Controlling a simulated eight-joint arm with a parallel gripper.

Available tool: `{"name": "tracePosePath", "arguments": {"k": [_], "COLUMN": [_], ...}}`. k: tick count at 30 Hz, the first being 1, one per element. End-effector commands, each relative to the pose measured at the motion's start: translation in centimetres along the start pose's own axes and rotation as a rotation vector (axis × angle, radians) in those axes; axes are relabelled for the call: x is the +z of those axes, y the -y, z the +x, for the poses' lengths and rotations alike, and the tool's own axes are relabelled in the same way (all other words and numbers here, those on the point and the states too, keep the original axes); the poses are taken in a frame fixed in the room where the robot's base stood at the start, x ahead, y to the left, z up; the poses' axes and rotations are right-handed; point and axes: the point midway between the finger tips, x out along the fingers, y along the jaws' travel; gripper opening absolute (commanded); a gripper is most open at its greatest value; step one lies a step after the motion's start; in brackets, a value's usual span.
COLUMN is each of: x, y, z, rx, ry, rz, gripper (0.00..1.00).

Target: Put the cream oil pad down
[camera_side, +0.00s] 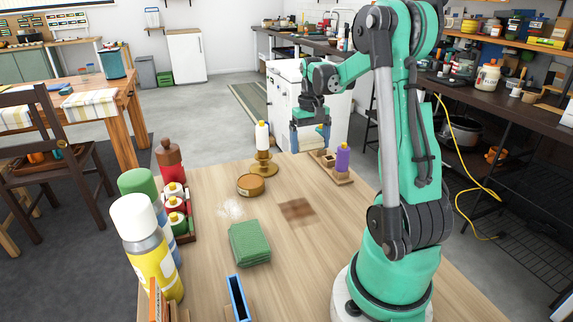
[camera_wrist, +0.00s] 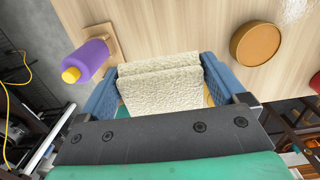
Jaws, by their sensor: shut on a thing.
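The cream oil pad (camera_wrist: 160,88) is a folded, rough-textured cloth block between the blue fingers of my gripper (camera_wrist: 158,92) in the wrist view. The fingers press it from both sides. In the side view my gripper (camera_side: 311,138) is above the far part of the wooden table, between the candle holder and the small wooden tray. I cannot tell the exact height of the pad above the table.
A white candle (camera_side: 262,136) in a brass holder and a round brown tin (camera_side: 250,185) are close by. A green pad stack (camera_side: 249,243) lies nearer. Bare tabletop surrounds a brown stain (camera_side: 297,211). Spray cans (camera_side: 146,255) line the left.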

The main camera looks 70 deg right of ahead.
Motion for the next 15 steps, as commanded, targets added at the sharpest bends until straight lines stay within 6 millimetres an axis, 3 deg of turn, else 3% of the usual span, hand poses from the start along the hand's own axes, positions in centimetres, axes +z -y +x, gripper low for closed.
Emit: {"name": "tracePosePath", "arguments": {"k": [3, 6, 15], "x": [-0.2, -0.2, -0.4], "y": [0.0, 0.0, 0.0], "z": [2.9, 4.6, 7.9], "rx": [0.0, 0.0, 0.0], "ry": [0.0, 0.0, 0.0], "rz": [0.0, 0.0, 0.0], "gripper": [0.32, 0.32, 0.32]}}
